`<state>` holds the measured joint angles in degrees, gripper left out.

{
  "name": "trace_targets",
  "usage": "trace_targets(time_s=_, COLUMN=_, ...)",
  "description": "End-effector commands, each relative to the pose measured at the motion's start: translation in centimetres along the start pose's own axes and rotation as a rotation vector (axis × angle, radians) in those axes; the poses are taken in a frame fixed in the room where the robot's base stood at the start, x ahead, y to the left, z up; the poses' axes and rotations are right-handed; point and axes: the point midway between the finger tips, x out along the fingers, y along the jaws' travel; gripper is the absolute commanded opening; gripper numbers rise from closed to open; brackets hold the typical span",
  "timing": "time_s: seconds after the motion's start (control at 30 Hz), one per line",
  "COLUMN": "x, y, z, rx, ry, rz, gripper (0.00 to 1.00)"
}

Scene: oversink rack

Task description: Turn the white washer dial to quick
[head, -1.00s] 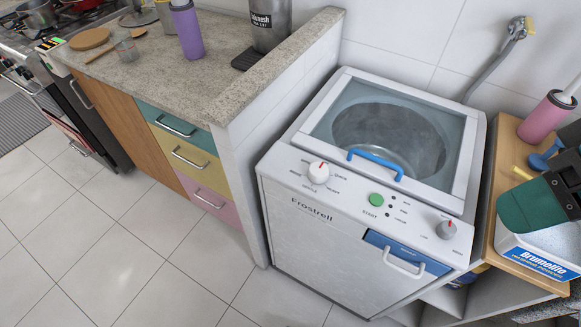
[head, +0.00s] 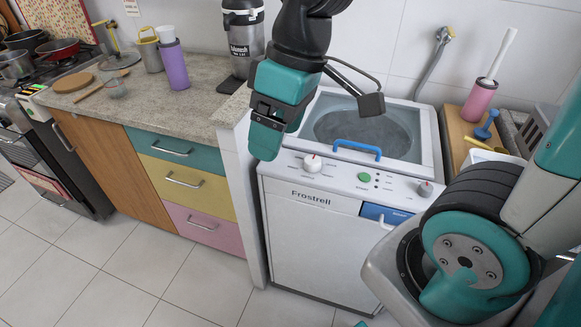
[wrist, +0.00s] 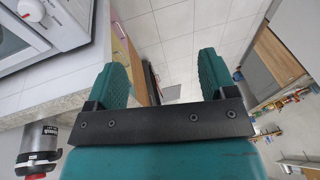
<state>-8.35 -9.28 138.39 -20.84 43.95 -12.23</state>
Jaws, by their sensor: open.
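The white washer dial (head: 312,162) with a red mark sits on the left of the control panel of the white washer (head: 305,227). Its red mark points roughly up in the head view; the labels around it are too small to read. The dial also shows at the top left of the wrist view (wrist: 31,10). My gripper (head: 264,143) is to the left of the dial in the head view, apart from it, with its fingers hanging down. In the wrist view its two teal fingers (wrist: 160,72) are spread with nothing between them.
A grey dial (head: 425,188) and a green start button (head: 364,177) share the panel. A blue handle (head: 357,149) stands up at the lid's front edge. The counter (head: 200,98) on the left holds a purple tumbler (head: 173,66) and a dispenser (head: 243,40). The floor in front is clear.

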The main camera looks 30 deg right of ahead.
Motion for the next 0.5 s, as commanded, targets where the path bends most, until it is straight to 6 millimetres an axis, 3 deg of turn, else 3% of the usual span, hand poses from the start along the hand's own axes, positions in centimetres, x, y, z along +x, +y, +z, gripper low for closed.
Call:
trace_targets(time_s=0.03, x=1.5, y=4.1, z=-0.9, rx=0.011, ry=-0.021, rz=0.038, gripper=0.78)
trace_targets(time_s=0.1, x=2.3, y=9.6, z=-1.6, rx=0.004, ry=-0.056, rz=0.091, gripper=0.78)
trace_targets(time_s=0.23, x=3.6, y=18.5, z=-1.3, rx=-0.011, ry=-0.127, rz=0.155, gripper=0.78)
trace_targets(time_s=0.33, x=4.2, y=22.9, z=-0.4, rx=-0.018, ry=-0.172, rz=0.177, gripper=0.78)
trace_targets(time_s=0.4, x=4.4, y=24.7, z=0.1, rx=-0.024, ry=-0.19, rz=0.184, gripper=0.78)
trace_targets(time_s=0.5, x=5.0, y=25.6, z=0.4, rx=-0.03, ry=-0.202, rz=0.185, gripper=0.78)
